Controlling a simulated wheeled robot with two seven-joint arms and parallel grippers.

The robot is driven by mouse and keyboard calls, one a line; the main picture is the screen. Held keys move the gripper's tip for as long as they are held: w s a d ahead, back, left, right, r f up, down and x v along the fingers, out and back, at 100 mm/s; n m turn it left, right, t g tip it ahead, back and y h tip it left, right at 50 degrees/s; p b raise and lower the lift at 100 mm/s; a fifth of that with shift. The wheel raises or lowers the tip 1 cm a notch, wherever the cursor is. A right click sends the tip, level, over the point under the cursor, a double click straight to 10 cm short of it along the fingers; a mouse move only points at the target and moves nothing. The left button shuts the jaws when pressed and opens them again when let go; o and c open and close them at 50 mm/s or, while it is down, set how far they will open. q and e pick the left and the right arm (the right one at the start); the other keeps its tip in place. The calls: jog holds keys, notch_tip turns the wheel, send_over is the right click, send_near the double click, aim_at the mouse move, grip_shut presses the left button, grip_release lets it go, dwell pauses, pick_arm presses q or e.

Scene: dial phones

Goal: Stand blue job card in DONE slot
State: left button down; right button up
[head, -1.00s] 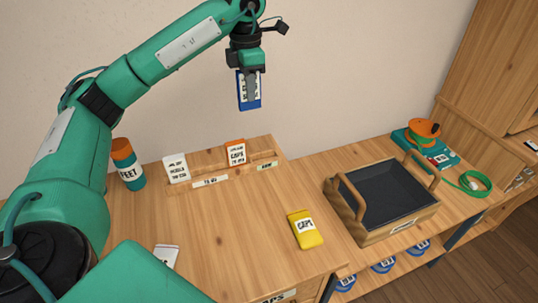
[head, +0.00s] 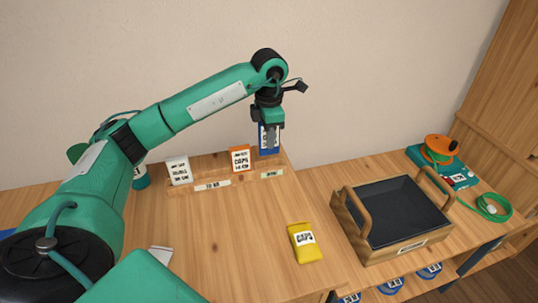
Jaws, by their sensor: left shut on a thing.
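The blue job card (head: 264,141) is upright in my left gripper (head: 270,135), which is shut on it. The card is at the right end of the wooden card rack (head: 228,182), just behind the rack's right-hand label (head: 272,174), which is too small to read surely. Its lower edge is at or just above the rack; I cannot tell whether it is in the slot. An orange card (head: 240,159) and a white card (head: 179,170) stand in the rack to its left, above the label reading TO DO. My right gripper is not in view.
A yellow CAPS packet (head: 304,242) lies on the table in front. A wooden tray with handles (head: 352,223) stands to the right, with an orange reel (head: 440,147) and green cable (head: 492,208) beyond. A bottle (head: 140,177) is partly hidden behind my left arm.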

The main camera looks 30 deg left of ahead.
aim_at(269, 153)
pick_arm(q)
jog(key=shift+f, duration=3.15)
jog(key=shift+f, duration=0.15)
jog(key=c, duration=1.4)
grip_release()
jog(key=shift+o, duration=0.2)
notch_tip(269, 153, up, 12)
jog(key=shift+r, duration=0.2)
